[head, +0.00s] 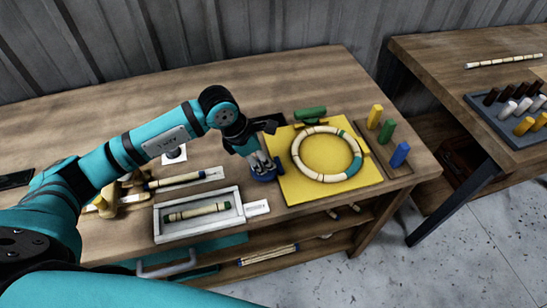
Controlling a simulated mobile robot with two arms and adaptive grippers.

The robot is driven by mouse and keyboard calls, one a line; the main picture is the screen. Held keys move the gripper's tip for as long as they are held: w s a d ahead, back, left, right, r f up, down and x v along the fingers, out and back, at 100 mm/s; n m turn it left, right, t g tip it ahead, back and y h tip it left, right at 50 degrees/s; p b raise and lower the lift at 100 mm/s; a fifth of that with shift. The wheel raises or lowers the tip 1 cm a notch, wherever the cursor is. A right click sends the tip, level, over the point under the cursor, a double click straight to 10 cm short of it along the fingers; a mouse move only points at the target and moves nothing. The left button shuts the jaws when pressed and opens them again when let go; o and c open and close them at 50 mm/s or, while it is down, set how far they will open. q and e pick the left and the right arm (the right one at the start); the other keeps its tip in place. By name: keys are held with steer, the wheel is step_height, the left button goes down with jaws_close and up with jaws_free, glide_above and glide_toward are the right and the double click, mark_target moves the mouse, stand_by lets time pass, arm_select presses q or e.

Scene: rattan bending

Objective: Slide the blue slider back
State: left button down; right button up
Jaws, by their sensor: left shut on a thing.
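The blue slider (264,177) is a dark blue block at the left edge of the yellow board (297,189). My left gripper (262,165) comes down over it from above and is shut on it, hiding its upper part. A ring of pale rattan (298,152) with green and teal sections lies on the board, to the right of the gripper. A green block (310,113) sits at the board's back edge. My right gripper is out of view.
A rack with yellow, green and blue pegs (399,155) stands right of the board. A white tray (158,226) holding a rattan piece (197,212) lies front left. A second table (430,55) carries a peg tray (490,116). The back left tabletop is clear.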

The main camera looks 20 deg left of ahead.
arm_select(q)
steer(key=shift+s+a, duration=0.15)
steer(key=shift+a, duration=0.2)
steer(key=c, duration=1.4)
jaws_free()
steer(key=o, duration=0.3)
steer(key=shift+s+a, duration=0.1)
steer(key=shift+r, duration=0.15)
steer(key=shift+r, duration=0.35)
steer(key=v, duration=1.1)
steer(key=shift+s+a, duration=0.2)
